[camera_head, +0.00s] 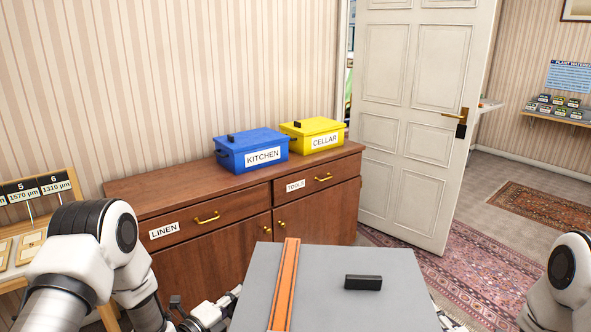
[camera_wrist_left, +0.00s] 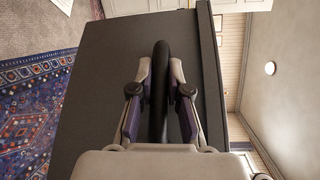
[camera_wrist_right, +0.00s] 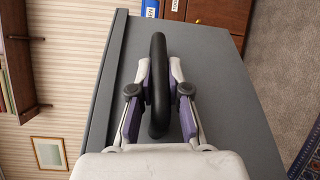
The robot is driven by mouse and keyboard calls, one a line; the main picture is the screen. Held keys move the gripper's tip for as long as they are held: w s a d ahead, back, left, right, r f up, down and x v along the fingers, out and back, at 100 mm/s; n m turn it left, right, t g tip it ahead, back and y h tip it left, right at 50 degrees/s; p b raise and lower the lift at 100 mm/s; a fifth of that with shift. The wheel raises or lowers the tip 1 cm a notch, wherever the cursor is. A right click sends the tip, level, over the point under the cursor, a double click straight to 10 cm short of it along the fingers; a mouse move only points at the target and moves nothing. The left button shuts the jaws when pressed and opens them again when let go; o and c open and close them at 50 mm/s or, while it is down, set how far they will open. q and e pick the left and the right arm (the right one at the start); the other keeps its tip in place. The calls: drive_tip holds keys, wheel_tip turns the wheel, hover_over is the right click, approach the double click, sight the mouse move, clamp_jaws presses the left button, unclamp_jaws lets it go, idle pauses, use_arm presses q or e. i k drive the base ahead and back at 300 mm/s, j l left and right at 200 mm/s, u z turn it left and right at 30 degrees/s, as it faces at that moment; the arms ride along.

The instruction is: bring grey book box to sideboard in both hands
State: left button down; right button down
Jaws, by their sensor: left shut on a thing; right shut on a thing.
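The grey book box (camera_head: 335,285) is in front of me at the bottom of the head view, with an orange strip (camera_head: 285,285) and a black block (camera_head: 363,282) on its lid. My left gripper (camera_wrist_left: 160,75) is shut on a black handle on the box's side wall (camera_wrist_left: 105,85). My right gripper (camera_wrist_right: 159,75) is shut on the black handle on the opposite side wall (camera_wrist_right: 215,90). In the head view both handles are hidden. The brown wooden sideboard (camera_head: 190,186) stands against the striped wall, beyond the box and apart from it.
A blue KITCHEN box (camera_head: 250,150) and a yellow CELLAR box (camera_head: 313,133) stand at the sideboard's back right; its left top is bare. A white door (camera_head: 425,100) stands open at right. A patterned rug (camera_head: 470,275) lies on the floor. A display stand (camera_head: 40,215) is at left.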

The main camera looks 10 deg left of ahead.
sight(165, 182)
drive_tip(key=i, duration=1.9)
drive_tip(key=i+u, duration=0.15)
drive_tip(key=u, duration=0.25)
drive_tip(key=i+u, duration=0.1)
drive_tip(key=u, duration=0.3)
drive_tip(key=i+l+u, duration=0.1)
drive_tip(key=u, duration=0.3)
